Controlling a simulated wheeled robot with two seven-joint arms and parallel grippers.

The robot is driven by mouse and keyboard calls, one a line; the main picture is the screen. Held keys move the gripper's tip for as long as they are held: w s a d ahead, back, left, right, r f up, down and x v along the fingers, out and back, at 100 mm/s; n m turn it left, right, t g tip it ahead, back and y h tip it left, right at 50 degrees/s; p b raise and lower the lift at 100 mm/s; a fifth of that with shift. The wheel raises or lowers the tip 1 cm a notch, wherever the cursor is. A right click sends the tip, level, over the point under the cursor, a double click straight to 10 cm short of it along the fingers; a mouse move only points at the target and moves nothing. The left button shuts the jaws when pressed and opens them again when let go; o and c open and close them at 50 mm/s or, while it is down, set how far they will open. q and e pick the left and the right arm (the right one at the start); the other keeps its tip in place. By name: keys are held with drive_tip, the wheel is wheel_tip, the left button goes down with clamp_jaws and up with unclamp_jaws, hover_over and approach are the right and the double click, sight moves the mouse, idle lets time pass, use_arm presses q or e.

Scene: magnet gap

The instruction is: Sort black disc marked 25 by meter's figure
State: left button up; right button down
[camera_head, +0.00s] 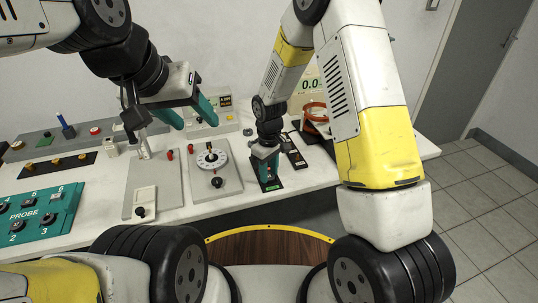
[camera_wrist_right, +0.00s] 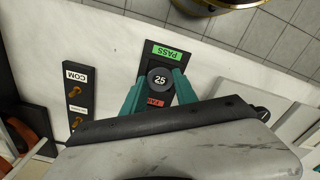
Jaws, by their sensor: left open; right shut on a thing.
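The black disc marked 25 (camera_wrist_right: 160,78) sits between the teal fingertips of my right gripper (camera_wrist_right: 158,90) in the right wrist view, which is shut on it. It is over a dark board with a green PASS label (camera_wrist_right: 168,52) and a red label (camera_wrist_right: 155,102), likely FAIL, partly covered. I cannot tell whether the disc touches the board. In the head view my right gripper (camera_head: 265,170) points down at this board, hiding the disc. A meter display (camera_head: 311,84), partly behind my right arm, reads about 0.0. My left gripper (camera_head: 195,123) is open and empty above the bench.
A teal PROBE box (camera_head: 40,215) with numbered sockets is at the left. Grey panels carry a white dial (camera_head: 212,159) and a knob (camera_head: 140,211). A COM strip (camera_wrist_right: 76,95) lies beside the board. An orange coil (camera_head: 316,112) stands by the meter.

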drive_tip(key=shift+f, duration=0.15)
drive_tip(key=c, duration=0.9)
unclamp_jaws()
drive_tip(key=c, duration=0.5)
drive_tip(key=shift+r, duration=2.25)
drive_tip(key=o, duration=0.6)
drive_tip(key=shift+c, duration=0.2)
